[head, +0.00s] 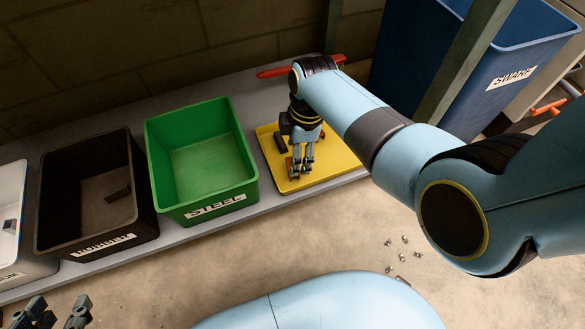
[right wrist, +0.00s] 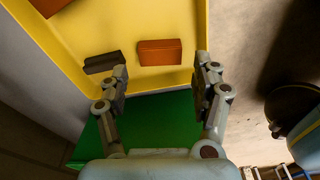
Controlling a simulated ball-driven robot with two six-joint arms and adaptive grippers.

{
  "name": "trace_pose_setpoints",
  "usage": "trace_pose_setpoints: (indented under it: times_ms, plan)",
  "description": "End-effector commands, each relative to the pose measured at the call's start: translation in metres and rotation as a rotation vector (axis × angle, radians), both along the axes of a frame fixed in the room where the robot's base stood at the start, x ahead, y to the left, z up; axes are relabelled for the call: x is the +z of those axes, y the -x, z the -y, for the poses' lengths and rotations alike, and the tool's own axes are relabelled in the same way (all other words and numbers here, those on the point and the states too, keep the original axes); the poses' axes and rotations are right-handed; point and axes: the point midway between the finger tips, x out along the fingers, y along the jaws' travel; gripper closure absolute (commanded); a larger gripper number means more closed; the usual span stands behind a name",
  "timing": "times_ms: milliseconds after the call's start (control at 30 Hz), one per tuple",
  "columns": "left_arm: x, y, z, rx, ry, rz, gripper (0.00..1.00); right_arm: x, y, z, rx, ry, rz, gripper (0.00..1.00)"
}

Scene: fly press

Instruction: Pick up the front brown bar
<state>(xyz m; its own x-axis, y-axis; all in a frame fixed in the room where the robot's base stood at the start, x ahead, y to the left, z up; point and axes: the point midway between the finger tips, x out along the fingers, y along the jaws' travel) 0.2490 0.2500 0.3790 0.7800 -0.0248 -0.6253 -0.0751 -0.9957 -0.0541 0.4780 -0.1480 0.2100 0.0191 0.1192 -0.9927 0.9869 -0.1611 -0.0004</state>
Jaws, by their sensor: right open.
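A brown bar (right wrist: 160,52) lies on the yellow tray (right wrist: 152,15) in the right wrist view, nearer the open floor side than a second brown bar (right wrist: 48,5), which is cut by the top edge. A dark grey bar (right wrist: 103,62) lies beside the first one. My right gripper (right wrist: 162,80) is open, its fingers spread, with the front brown bar showing between and just beyond the tips. In the head view my right gripper (head: 303,166) hangs over the yellow tray (head: 335,168) and hides much of the bars. My left gripper (head: 58,312) is open and empty at bottom left.
A green bin (head: 205,165) stands left of the tray, then a black bin (head: 95,195) holding a dark piece, then a white bin (head: 10,215). A blue swarf bin (head: 470,60) and a green-grey post (head: 465,70) stand right. Small metal bits (head: 404,240) lie on the floor.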

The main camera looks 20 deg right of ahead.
Motion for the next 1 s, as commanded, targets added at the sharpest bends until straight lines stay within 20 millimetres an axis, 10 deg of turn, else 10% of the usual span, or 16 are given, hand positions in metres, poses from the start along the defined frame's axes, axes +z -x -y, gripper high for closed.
trace_pose_setpoints:
  times_ms: [300, 1000]
  plan:
    - [-0.004, 0.009, 0.004, -0.017, 0.007, 0.166, 0.6, -0.02, 0.002, -0.003, 0.0, 0.0, -0.005, 0.35]
    - [0.137, -0.091, 0.019, -0.088, 0.007, 0.791, 0.6, -0.042, 0.0, -0.006, -0.001, 0.001, -0.002, 0.35]
